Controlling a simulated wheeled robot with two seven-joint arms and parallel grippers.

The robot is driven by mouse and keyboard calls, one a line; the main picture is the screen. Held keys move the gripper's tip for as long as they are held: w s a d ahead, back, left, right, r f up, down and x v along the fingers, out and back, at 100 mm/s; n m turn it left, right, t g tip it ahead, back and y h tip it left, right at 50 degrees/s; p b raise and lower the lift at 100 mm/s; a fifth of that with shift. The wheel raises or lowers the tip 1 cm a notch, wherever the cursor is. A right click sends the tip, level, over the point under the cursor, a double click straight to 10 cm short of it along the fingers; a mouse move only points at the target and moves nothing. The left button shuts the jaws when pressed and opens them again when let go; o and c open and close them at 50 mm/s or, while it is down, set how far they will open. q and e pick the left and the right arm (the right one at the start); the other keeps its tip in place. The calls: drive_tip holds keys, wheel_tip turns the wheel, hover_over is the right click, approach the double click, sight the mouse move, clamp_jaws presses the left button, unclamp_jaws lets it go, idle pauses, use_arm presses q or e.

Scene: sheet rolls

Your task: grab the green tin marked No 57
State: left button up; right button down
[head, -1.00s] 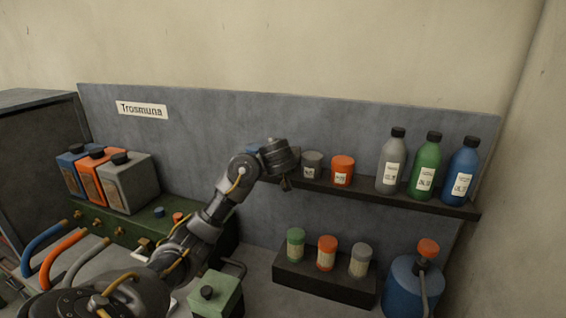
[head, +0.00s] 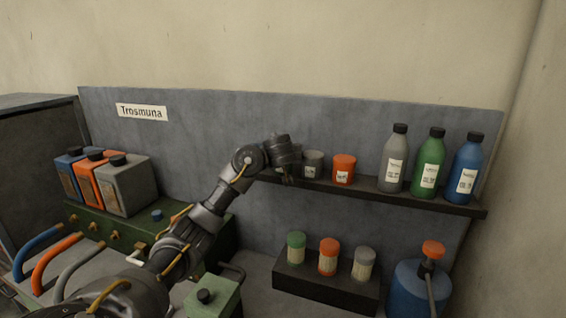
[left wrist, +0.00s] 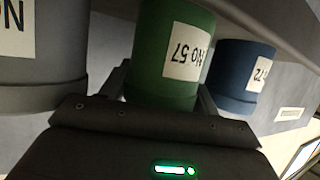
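The green tin marked No 57 (left wrist: 165,82) is in the middle of the left wrist view, its label upside down there. My left gripper (left wrist: 163,92) has one finger on each side of the tin and looks open, with no firm grip to be seen. In the head view my left gripper (head: 286,176) is at the left part of the wall shelf and hides the green tin. A grey tin (left wrist: 40,75) and a blue tin (left wrist: 238,82) stand on either side of the green one in the left wrist view. My right gripper is not in view.
The shelf (head: 372,192) also bears a grey tin (head: 313,160), an orange tin (head: 343,168) and three bottles, grey (head: 395,160), green (head: 428,165) and blue (head: 465,170). Below stands a dark block (head: 320,282) with three small jars. A blue canister (head: 405,290) stands at the right.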

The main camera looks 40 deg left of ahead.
use_arm(q)
drive_tip(key=shift+c, duration=0.9)
drive_tip(key=shift+r+p, duration=0.5)
drive_tip(key=shift+p, duration=0.05)
drive_tip(key=r+p, duration=0.1)
drive_tip(key=s+r+p, duration=0.1)
drive_tip(key=r+p, duration=0.3)
drive_tip(key=shift+s+a, duration=0.1)
drive_tip(key=shift+s, duration=0.25)
drive_tip(key=shift+s+r+b, duration=0.3)
drive_tip(key=shift+s+b, duration=0.3)
drive_tip(key=shift+b, duration=0.05)
drive_tip(key=s+a+r, duration=0.1)
drive_tip(key=s+r, duration=0.5)
drive_tip(key=s, duration=0.5)
drive_tip(key=shift+a, duration=0.35)
